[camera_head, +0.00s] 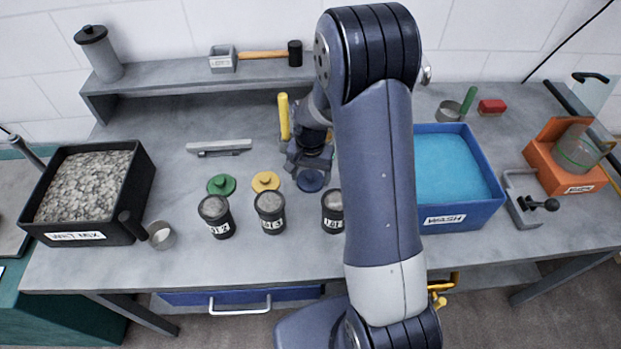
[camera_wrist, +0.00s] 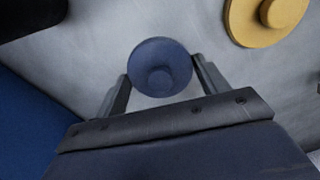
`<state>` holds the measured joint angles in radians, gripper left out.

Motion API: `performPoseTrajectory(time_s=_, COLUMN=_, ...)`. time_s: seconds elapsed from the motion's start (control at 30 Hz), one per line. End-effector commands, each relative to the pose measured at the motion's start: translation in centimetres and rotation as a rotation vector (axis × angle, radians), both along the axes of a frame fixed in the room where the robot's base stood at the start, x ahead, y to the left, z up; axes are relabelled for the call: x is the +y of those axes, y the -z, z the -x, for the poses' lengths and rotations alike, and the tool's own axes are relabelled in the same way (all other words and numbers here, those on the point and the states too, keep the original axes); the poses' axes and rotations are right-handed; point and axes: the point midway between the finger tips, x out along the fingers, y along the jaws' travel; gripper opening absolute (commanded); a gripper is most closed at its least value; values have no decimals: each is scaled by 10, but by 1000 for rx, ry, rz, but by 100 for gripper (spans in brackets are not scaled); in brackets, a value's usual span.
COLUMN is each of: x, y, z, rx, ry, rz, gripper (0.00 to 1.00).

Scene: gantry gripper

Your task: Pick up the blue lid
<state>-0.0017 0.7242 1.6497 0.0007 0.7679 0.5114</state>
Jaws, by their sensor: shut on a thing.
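The blue lid (camera_head: 311,181) is a small round disc with a knob, at the middle of the bench in the head view. In the wrist view the blue lid (camera_wrist: 160,68) sits between the two fingers of my gripper (camera_wrist: 161,85). My gripper (camera_head: 311,166) is shut on it, pointing down at the bench. Whether the lid touches the bench or is just above it I cannot tell. The arm hides part of the bench to the right.
A yellow lid (camera_head: 265,181) and a green lid (camera_head: 221,185) lie to the left. Several labelled dark cups, including one (camera_head: 270,212) in the middle, stand in front. A blue wash tub (camera_head: 462,217) is at right, a black mix tray (camera_head: 137,190) at left.

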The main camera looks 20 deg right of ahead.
Motion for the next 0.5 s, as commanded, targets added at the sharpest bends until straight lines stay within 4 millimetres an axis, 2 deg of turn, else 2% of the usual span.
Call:
performPoseTrajectory(time_s=0.2, x=0, y=0, z=0, rx=0, ry=0, rz=0, gripper=48)
performPoseTrajectory(time_s=0.5, x=0, y=-6, z=-1, rx=-4, ry=0, rz=0, gripper=48)
